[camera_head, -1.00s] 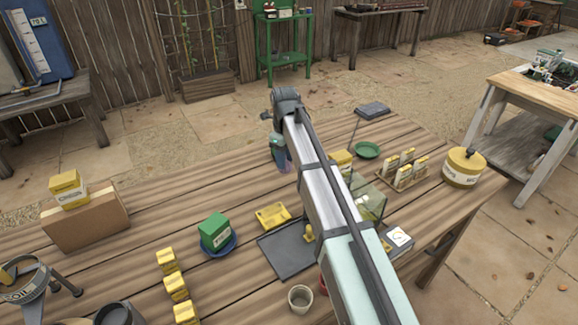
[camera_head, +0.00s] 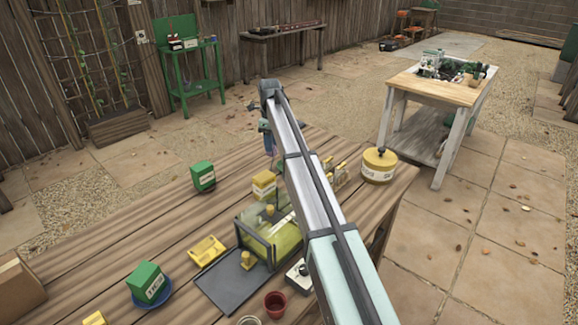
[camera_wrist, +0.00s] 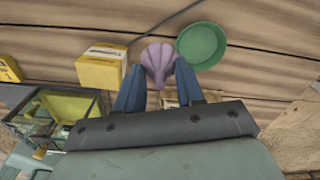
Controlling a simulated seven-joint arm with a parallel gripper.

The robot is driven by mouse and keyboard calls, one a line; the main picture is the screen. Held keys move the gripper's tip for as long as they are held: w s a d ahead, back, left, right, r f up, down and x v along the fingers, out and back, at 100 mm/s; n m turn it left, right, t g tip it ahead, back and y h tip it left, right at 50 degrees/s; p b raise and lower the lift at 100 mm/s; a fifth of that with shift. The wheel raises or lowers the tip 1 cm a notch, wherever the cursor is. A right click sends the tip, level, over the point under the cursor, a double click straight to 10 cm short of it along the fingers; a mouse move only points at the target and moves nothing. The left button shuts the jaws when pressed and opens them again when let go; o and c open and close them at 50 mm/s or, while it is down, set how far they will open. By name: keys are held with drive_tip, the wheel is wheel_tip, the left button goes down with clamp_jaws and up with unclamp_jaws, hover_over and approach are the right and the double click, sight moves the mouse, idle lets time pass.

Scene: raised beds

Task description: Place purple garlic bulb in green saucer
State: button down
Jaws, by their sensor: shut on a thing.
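The purple garlic bulb (camera_wrist: 160,62) is between the two blue-grey fingers of my gripper (camera_wrist: 159,80) in the wrist view, which are shut on it. The green saucer (camera_wrist: 201,46) is just right of the bulb and a little farther up in that view. It looks empty, and the bulb appears beside its left rim rather than inside it.
A yellow box (camera_wrist: 102,66) stands left of the bulb in the wrist view. A glass-sided case (camera_head: 270,232), a yellow tin (camera_head: 379,165) and a green box (camera_head: 203,175) stand on the wooden table (camera_head: 160,235). Bare planks lie above the saucer in the wrist view.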

drive_tip(key=w+d, duration=0.5)
drive_tip(key=d, duration=0.2)
drive_tip(key=f, duration=0.9)
drive_tip(key=shift+s+f, duration=0.2)
drive_tip(key=shift+f, duration=0.15)
drive_tip(key=shift+f, duration=0.15)
drive_tip(key=c, duration=0.7)
unclamp_jaws()
wheel_tip(320, 180, up, 12)
drive_tip(key=shift+r, duration=0.15)
